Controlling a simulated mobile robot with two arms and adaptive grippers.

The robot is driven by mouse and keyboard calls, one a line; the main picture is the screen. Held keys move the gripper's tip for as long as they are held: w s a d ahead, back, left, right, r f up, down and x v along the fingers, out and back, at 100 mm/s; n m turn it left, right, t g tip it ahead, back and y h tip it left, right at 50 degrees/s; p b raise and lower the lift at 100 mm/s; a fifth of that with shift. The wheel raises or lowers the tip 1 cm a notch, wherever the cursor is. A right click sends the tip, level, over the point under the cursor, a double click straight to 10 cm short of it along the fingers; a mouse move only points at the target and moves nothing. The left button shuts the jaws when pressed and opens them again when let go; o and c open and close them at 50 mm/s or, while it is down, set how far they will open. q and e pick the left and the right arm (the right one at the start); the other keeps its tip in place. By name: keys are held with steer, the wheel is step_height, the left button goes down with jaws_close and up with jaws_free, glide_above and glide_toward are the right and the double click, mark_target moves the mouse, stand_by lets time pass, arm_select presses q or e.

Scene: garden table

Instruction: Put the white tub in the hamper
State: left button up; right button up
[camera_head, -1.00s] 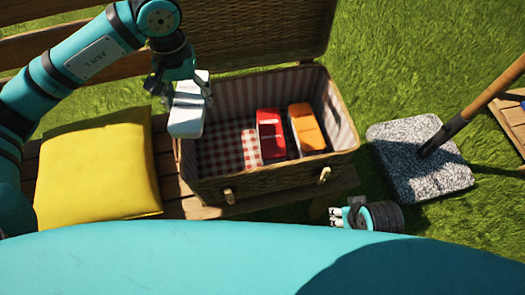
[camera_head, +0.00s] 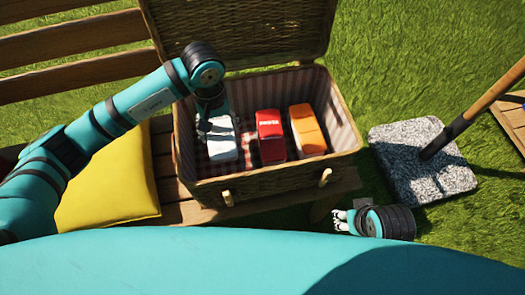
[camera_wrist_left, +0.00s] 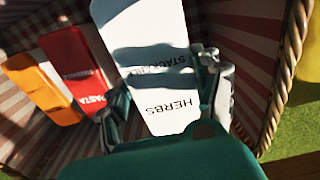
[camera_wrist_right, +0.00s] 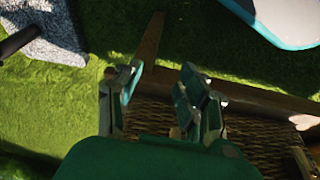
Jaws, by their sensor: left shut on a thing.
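The white tub (camera_head: 222,146) is inside the open wicker hamper (camera_head: 275,184), at its left end beside the red tub. My left gripper (camera_head: 211,122) reaches down into the hamper and is shut on the white tub. In the left wrist view the fingers are on either side of the white tub (camera_wrist_left: 150,60), which is lettered HERBS. Whether its base touches the hamper floor is hard to tell. My right gripper (camera_wrist_right: 155,98) is empty with its fingers apart, low in front of the hamper; it also shows in the head view (camera_head: 340,221).
A red tub (camera_head: 270,136) and an orange tub (camera_head: 307,130) stand in the hamper to the right of the white tub. The hamper lid (camera_head: 240,28) is open at the back. A yellow cushion (camera_head: 110,190) lies left, and a speckled stone block (camera_head: 405,165) right.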

arm_select(q)
step_height(320, 180, down, 3)
steer(key=shift+s+d+r, duration=0.1)
steer(key=shift+s+r, duration=0.05)
steer(key=shift+r, duration=0.05)
step_height(320, 180, down, 6)
steer(key=shift+r+b, duration=0.15)
steer(key=shift+b, duration=0.6)
step_height(320, 180, down, 4)
steer(key=shift+f+b, duration=0.1)
steer(key=shift+b, duration=0.35)
arm_select(e)
steer(key=shift+s+d+r, duration=0.1)
steer(key=shift+s+r, duration=0.35)
arm_select(q)
steer(key=shift+f, duration=0.1)
steer(key=o, duration=1.3)
arm_select(e)
steer(key=shift+w+a+r+t, duration=0.1)
steer(key=shift+w+t, duration=0.15)
steer(key=shift+w, duration=0.15)
steer(key=shift+w+a+r+t, duration=0.1)
steer(key=shift+w+t, duration=0.15)
steer(key=shift+w, duration=0.1)
